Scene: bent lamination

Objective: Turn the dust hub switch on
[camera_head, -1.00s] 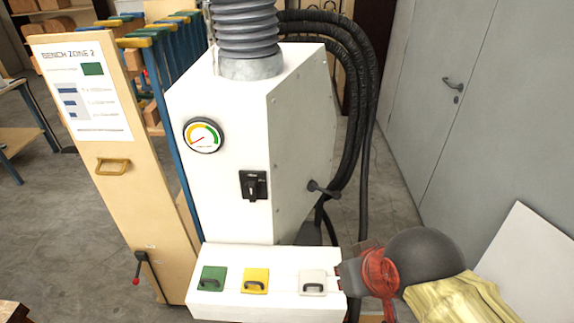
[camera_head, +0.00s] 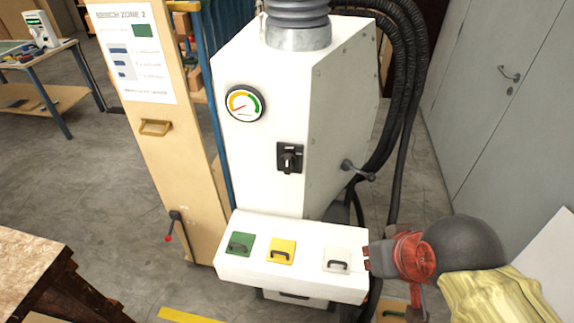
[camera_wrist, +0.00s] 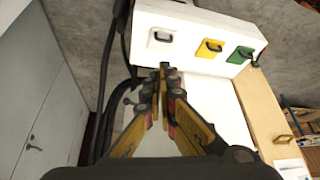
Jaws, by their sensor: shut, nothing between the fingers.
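The dust hub (camera_head: 265,150) is a tall white cabinet with a grey corrugated hose on top. Its switch (camera_head: 290,158) is a black rotary knob on a dark square plate on the front face, its handle looking roughly upright. A round gauge (camera_head: 244,103) sits above and left of it, its red needle pointing low and left. My gripper (camera_wrist: 165,72) shows in the wrist view with its yellow and black fingers shut and empty, in front of the hub. I cannot make out the switch in the wrist view.
Below the switch, a white ledge (camera_head: 240,273) carries green, yellow and white handled gates. A lever (camera_head: 357,170) sticks out of the hub's right side, near black hoses (camera_head: 412,130). A wooden bench (camera_head: 35,265) stands lower left.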

